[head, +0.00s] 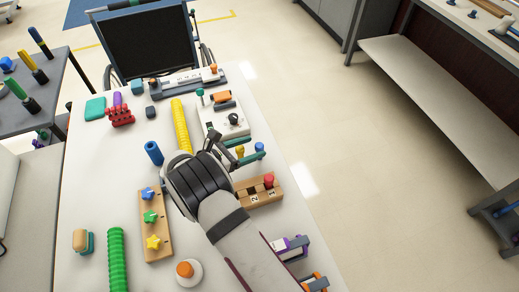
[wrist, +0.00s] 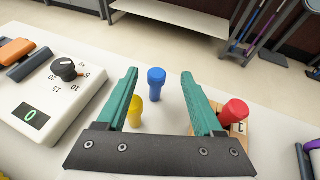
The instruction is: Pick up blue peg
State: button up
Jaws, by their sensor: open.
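The blue peg (wrist: 156,84) stands upright in the wrist view, between and beyond the green fingers of my gripper (wrist: 158,80). A yellow peg (wrist: 135,112) stands nearer, close to the left finger. A red peg (wrist: 234,112) sits in a wooden block to the right, beside the right finger. In the head view the blue peg (head: 259,147) shows just past my gripper (head: 250,153), with the yellow peg (head: 240,151) beside it. My gripper is open and holds nothing. The base of the blue peg is partly hidden in the head view.
A white dial box (wrist: 50,90) stands to the left. The wooden block (head: 262,195) with the red peg is near the table's right edge. A blue cylinder (head: 154,153), a yellow ribbed tube (head: 181,125) and a star board (head: 155,225) lie left of my arm.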

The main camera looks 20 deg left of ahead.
aim_at(260, 145)
jog(key=x, duration=0.4)
jog(key=shift+w+a+f, duration=0.1)
jog(key=shift+f, duration=0.25)
grip_shut()
jog(key=shift+r, duration=0.15)
